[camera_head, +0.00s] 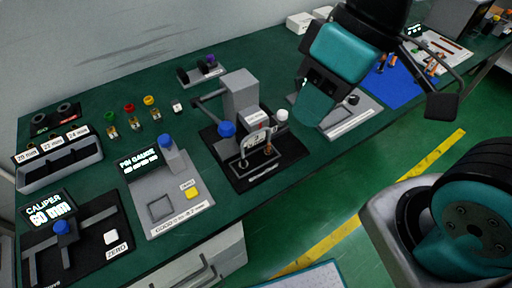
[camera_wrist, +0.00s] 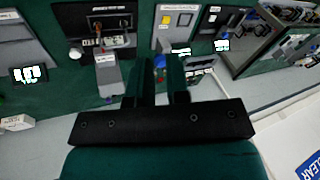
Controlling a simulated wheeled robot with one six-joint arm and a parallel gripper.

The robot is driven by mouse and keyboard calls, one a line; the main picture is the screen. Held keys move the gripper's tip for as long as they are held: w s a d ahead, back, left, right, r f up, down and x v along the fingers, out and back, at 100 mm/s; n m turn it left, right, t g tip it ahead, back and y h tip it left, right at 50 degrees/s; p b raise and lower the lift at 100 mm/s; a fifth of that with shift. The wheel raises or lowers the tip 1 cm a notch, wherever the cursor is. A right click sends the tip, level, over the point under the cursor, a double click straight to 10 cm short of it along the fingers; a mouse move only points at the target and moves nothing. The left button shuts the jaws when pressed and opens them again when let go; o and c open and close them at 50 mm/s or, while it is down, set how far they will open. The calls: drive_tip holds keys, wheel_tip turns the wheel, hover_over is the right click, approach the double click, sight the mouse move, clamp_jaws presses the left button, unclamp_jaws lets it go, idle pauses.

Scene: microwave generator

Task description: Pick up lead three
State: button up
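No lead is clearly labelled three, and I cannot tell which thing it is. Small orange-and-black pieces (camera_head: 432,67) lie on a pale board at the back right in the head view, too small to identify. My gripper shows in the wrist view (camera_wrist: 161,75) as two dark green fingers standing apart, with nothing visible between them.
A black-based fixture (camera_head: 285,165) with a grey block stands mid-bench. A pin gauge station (camera_head: 170,210) and a caliper station (camera_head: 95,250) stand left of it. Green, red and yellow capped pieces (camera_head: 130,109) stand behind. A blue mat (camera_head: 398,91) lies right of my arm.

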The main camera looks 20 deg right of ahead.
drive_tip(key=o, duration=0.4)
drive_tip(key=w+f+m, duration=0.1)
drive_tip(key=w+m, duration=0.2)
drive_tip(key=w+f+m+b, duration=0.1)
drive_tip(key=w+m, duration=0.1)
drive_tip(key=m, duration=0.1)
drive_tip(key=w+f+m+g+b, duration=0.1)
drive_tip(key=w+m, duration=0.2)
drive_tip(key=shift+w+d+f+y, duration=0.3)
drive_tip(key=shift+w+d, duration=0.05)
drive_tip(key=shift+c, duration=0.2)
drive_tip(key=m+y+b, duration=0.1)
drive_tip(key=m+b, duration=0.2)
drive_tip(key=m, duration=0.9)
approach(257, 131)
drive_tip(key=v, duration=0.5)
drive_tip(key=shift+m+g, duration=0.4)
drive_tip(key=x, duration=0.7)
drive_tip(key=p+x, duration=0.1)
drive_tip(key=x, duration=0.3)
drive_tip(key=shift+w+a+f, duration=0.15)
drive_tip(key=shift+w+f, duration=0.05)
drive_tip(key=shift+w, duration=0.2)
drive_tip(key=shift+p+x, duration=0.55)
drive_tip(key=shift+x, duration=2.45)
